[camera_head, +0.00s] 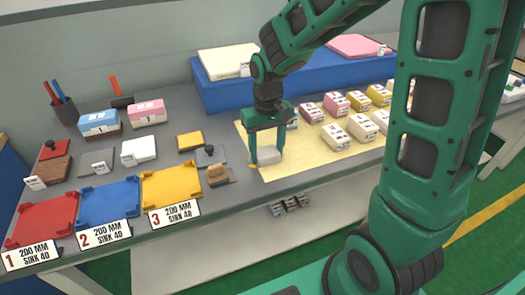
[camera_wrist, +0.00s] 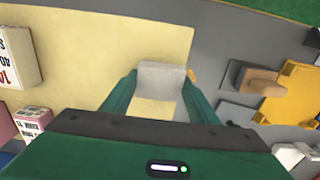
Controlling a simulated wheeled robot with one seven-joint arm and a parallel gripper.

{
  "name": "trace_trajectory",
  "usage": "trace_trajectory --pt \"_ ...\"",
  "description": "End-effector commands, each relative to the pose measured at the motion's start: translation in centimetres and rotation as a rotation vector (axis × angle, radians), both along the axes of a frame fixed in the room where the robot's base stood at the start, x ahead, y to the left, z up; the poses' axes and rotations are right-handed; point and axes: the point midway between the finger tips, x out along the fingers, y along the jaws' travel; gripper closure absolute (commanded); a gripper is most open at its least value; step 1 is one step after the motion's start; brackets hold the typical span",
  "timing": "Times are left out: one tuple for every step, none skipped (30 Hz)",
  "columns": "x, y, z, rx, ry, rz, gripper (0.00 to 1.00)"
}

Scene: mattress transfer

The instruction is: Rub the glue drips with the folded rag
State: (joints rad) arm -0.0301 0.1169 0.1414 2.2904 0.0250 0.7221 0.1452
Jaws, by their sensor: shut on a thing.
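My gripper (camera_head: 267,150) is shut on the folded rag (camera_head: 269,157), a pale grey block-like pad, low over the left part of the pale yellow sheet (camera_head: 285,172). In the wrist view the rag (camera_wrist: 161,76) sits between the two green fingers of my gripper (camera_wrist: 160,90). A small amber spot, probably a glue drip (camera_wrist: 192,75), shows just beside the rag at the sheet's edge; it also shows in the head view (camera_head: 252,166). Any drips under the rag are hidden. I cannot tell whether the rag touches the sheet.
Several small labelled boxes (camera_head: 334,135) stand on the sheet to the right. A blue block (camera_head: 225,95) with white and pink pads is behind. Red, blue (camera_head: 108,203) and yellow trays lie at left. A wooden-handled tool (camera_head: 217,175) is left of my gripper.

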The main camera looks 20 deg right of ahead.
Motion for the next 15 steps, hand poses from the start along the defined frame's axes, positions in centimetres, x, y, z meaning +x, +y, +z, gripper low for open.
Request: trace_trajectory --pt "-0.1 -0.1 -0.1 -0.001 0.003 -0.002 0.64" --pt "-0.1 -0.1 -0.1 -0.001 0.003 -0.002 0.64" --pt "-0.1 -0.1 -0.1 -0.001 0.003 -0.002 0.64" --pt "-0.1 -0.1 0.0 -0.001 0.003 -0.002 0.64" --pt "-0.1 -0.1 0.0 -0.001 0.003 -0.002 0.64" --pt "-0.1 -0.1 0.2 -0.001 0.002 -0.002 0.64" --pt "-0.1 -0.1 0.4 -0.001 0.002 -0.002 0.64" --pt "0.0 -0.1 0.7 -0.001 0.001 -0.002 0.64" --pt "0.0 0.0 1.0 -0.001 0.0 -0.002 0.64" --pt "0.0 0.0 1.3 -0.001 0.0 -0.002 0.64" --pt "0.0 0.0 1.6 -0.001 0.001 -0.002 0.64" --pt "0.0 0.0 1.9 -0.001 0.0 -0.002 0.64" --pt "0.0 0.0 2.2 -0.001 -0.001 -0.002 0.64" --pt "0.0 0.0 2.5 -0.001 -0.001 -0.002 0.64" --pt "0.0 0.0 2.8 -0.001 0.0 -0.002 0.64"
